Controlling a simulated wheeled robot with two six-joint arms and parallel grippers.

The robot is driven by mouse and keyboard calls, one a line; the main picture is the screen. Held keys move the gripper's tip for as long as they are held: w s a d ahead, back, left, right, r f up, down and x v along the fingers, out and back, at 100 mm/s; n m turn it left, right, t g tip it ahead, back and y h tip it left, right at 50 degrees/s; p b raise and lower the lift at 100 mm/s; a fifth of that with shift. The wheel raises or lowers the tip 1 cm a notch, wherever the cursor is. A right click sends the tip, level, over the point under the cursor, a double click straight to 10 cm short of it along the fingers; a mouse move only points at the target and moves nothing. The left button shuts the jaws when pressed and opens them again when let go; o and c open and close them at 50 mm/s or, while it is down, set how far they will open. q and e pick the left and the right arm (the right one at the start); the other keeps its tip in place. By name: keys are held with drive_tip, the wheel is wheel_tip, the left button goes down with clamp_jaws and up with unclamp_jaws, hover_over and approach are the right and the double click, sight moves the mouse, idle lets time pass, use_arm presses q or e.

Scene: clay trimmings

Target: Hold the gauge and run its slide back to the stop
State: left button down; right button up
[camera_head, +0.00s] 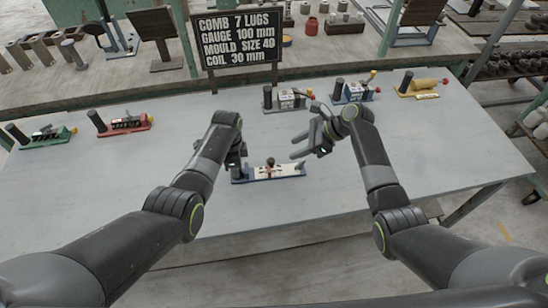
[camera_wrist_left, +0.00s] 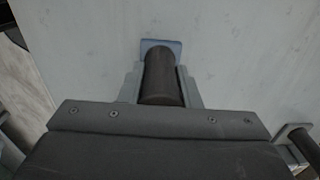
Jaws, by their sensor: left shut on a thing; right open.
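The gauge (camera_head: 285,173) lies on the grey table in front of me, a long piece with a blue base, a pale scale face and a red-and-dark slide (camera_head: 270,167) near its middle. My left gripper (camera_head: 236,163) is shut on the dark upright post at the gauge's left end. In the left wrist view the dark round post (camera_wrist_left: 161,78) stands between the fingers, with the blue base end beyond it; the slide is not visible there. My right gripper (camera_head: 299,147) is open and empty, above and behind the gauge's right part, apart from it.
Similar devices stand on the table: green (camera_head: 42,137) and red (camera_head: 124,123) at left, grey (camera_head: 287,98), blue (camera_head: 352,92) and yellow (camera_head: 425,84) at back right. A sign (camera_head: 237,37) reading "GAUGE 100 mm" stands behind. The table is clear around the gauge.

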sight(271, 160)
drive_tip(key=x, duration=1)
drive_tip(key=shift+a, duration=0.1)
drive_tip(key=shift+c, duration=0.4)
clamp_jaws()
